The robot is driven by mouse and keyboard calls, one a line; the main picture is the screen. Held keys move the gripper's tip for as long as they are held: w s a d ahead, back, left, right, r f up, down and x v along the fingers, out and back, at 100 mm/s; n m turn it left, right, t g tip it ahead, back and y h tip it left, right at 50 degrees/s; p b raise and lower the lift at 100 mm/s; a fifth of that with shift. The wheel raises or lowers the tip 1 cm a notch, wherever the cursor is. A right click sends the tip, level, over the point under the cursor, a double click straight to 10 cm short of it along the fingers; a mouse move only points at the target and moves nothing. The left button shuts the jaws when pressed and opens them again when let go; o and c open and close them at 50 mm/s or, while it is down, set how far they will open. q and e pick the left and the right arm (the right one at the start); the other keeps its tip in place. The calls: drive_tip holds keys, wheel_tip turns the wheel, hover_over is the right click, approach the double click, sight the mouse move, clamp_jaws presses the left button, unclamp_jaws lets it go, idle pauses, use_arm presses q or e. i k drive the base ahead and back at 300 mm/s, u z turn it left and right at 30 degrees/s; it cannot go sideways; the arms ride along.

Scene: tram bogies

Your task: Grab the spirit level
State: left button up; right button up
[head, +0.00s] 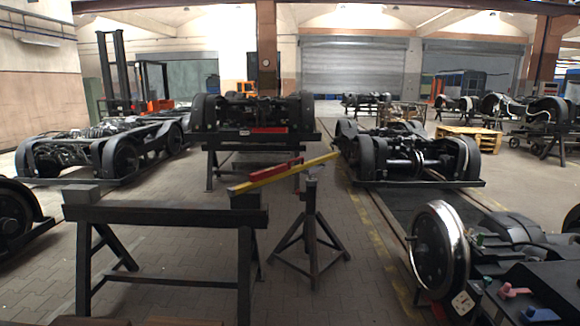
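A long yellow bar (322,160), which looks like a spirit level, lies slanted in the middle of the head view, its right end higher in the picture. Its left end is over the right end of a black trestle (165,214), and its right part is over the head of a black tripod stand (310,225). A shorter red bar (270,170) lies along it; I cannot tell whether it is a separate tool. Neither of my grippers is in view.
A grey block (82,194) sits on the trestle's left end. A wheelset with a shiny rim (440,247) and a dark bench with small tools (530,295) stand at the lower right. Bogies (410,155) stand behind. Paved floor (350,280) is open right of the tripod.

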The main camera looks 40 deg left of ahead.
sight(256, 176)
drive_tip(key=i, duration=2)
drive_tip(key=u, duration=1.35)
drive_tip(key=i, duration=1.2)
drive_tip(key=z, duration=0.2)
